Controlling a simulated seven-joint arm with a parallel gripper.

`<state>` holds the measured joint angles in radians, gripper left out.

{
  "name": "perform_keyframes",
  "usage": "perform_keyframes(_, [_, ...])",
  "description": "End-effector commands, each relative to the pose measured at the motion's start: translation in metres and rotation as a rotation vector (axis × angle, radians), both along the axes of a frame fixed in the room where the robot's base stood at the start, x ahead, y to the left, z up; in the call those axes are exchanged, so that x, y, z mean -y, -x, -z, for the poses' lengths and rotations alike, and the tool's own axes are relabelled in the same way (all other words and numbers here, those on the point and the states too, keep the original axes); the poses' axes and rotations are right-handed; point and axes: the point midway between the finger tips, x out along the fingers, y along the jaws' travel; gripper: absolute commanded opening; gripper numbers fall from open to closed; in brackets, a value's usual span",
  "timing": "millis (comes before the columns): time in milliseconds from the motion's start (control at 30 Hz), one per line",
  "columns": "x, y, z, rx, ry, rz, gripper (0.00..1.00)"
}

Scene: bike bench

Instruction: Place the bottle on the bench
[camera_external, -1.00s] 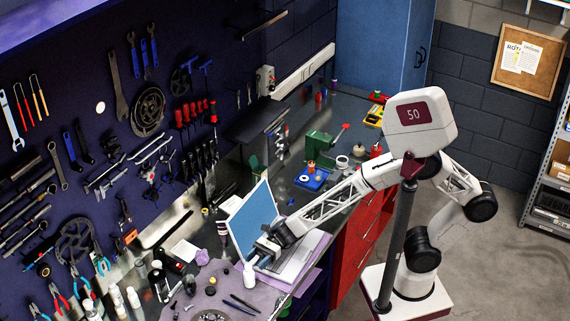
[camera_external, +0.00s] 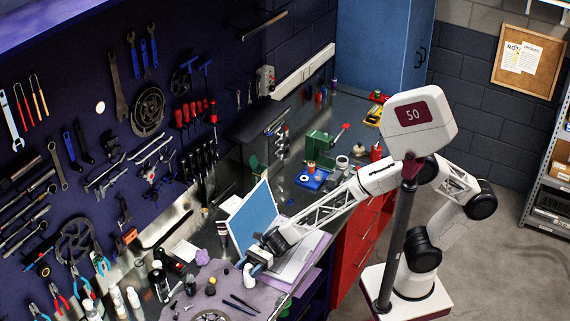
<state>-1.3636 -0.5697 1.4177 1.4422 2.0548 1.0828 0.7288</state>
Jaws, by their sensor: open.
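A small white bottle (camera_external: 249,277) is at the tip of my gripper (camera_external: 255,259), by the front left corner of the open laptop. It looks upright, over or on the purple cloth on the bench; its base is too small to tell if it touches. My gripper reaches in over the laptop keyboard from the right. Its fingers look apart around or just above the bottle's top, and I cannot tell if they touch it. The bench (camera_external: 345,107) runs along the tool wall.
The open laptop (camera_external: 255,222) stands under my forearm. Other white bottles (camera_external: 133,297) stand on the bench at the left. Several tools lie on the purple cloth (camera_external: 215,285).

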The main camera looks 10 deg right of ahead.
Motion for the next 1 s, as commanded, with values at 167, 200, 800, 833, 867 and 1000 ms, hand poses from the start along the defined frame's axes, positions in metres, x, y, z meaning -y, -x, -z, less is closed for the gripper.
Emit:
perform_keyframes(167, [0.0001, -0.0001, 0.0000, 0.000, 0.000, 0.000, 0.58])
perform_keyframes(200, [0.0001, -0.0001, 0.0000, 0.000, 0.000, 0.000, 0.58])
perform_keyframes(800, [0.0005, 0.0000, 0.0015, 0.001, 0.002, 0.000, 0.00])
perform_keyframes(833, [0.0004, -0.0001, 0.0014, 0.001, 0.002, 0.000, 0.00])
perform_keyframes(867, [0.0004, -0.0001, 0.0016, 0.001, 0.002, 0.000, 0.00])
perform_keyframes(1000, [0.0006, 0.0000, 0.0023, 0.000, 0.004, 0.000, 0.00])
